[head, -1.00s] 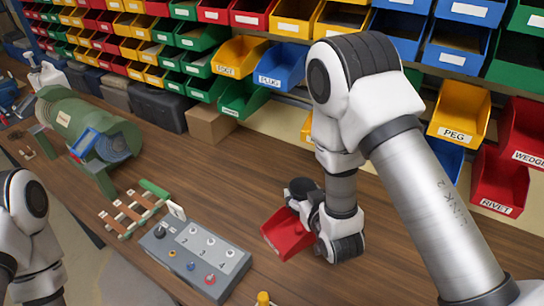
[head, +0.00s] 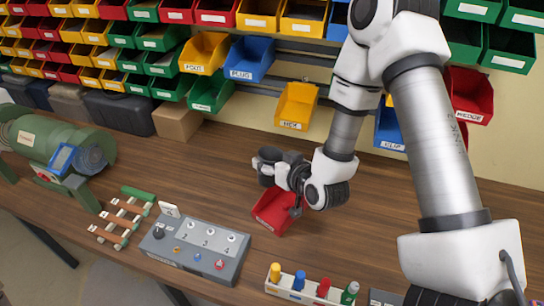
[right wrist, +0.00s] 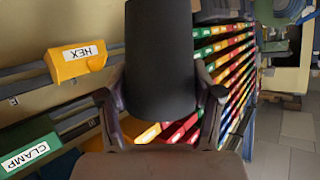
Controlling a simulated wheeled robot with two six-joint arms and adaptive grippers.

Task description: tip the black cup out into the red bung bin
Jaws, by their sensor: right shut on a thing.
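The red bin (head: 268,214) stands on the wooden bench, behind and right of the grey switch box; its label is not readable. My right gripper (head: 282,172) is over the bin's back edge, pointing left. It is shut on the black cup (head: 266,160), whose small dark shape shows just above the bin. In the right wrist view the black cup (right wrist: 160,60) fills the middle between the two fingers (right wrist: 160,100). The cup's mouth and contents are hidden, and I cannot tell its exact tilt. My left gripper is out of view.
The grey switch box (head: 195,248) and a rack of coloured bottles (head: 310,286) stand in front. A green machine (head: 50,140) is at the left. Labelled bins hang behind, including the yellow HEX bin (head: 296,105).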

